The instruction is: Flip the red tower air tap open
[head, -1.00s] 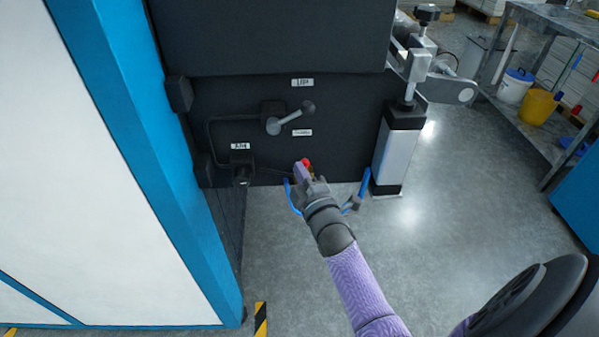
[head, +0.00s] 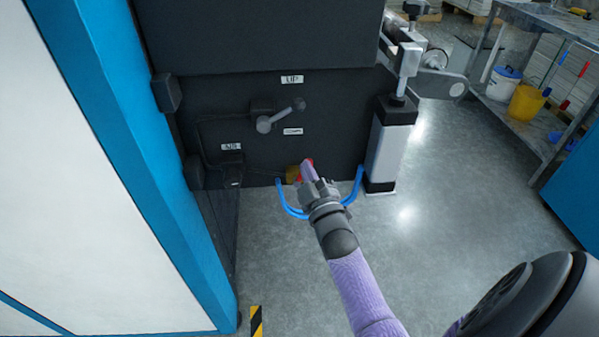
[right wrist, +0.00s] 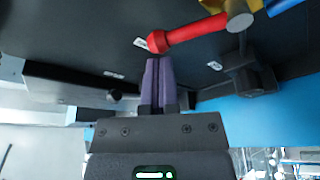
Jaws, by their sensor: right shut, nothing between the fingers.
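The red tap lever (right wrist: 195,32) runs from a round metal pivot at upper right to a rounded free end at left in the right wrist view. In the head view, a bit of red (head: 308,161) shows beside the brass tap body (head: 292,174), low on the black panel; my gripper covers part of it. My right gripper (right wrist: 157,62) is shut and empty, its purple fingers pressed together. Their tips are right at the lever's free end; I cannot tell whether they touch. In the head view, the right gripper (head: 308,170) reaches up to the tap. My left gripper is not in view.
Blue hoses (head: 289,208) loop beside my right gripper. A grey lever (head: 281,116) sits on the black panel (head: 230,100) above the tap. A white and black post (head: 390,150) stands to the right. The floor at right is open, up to a metal shelf (head: 530,130).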

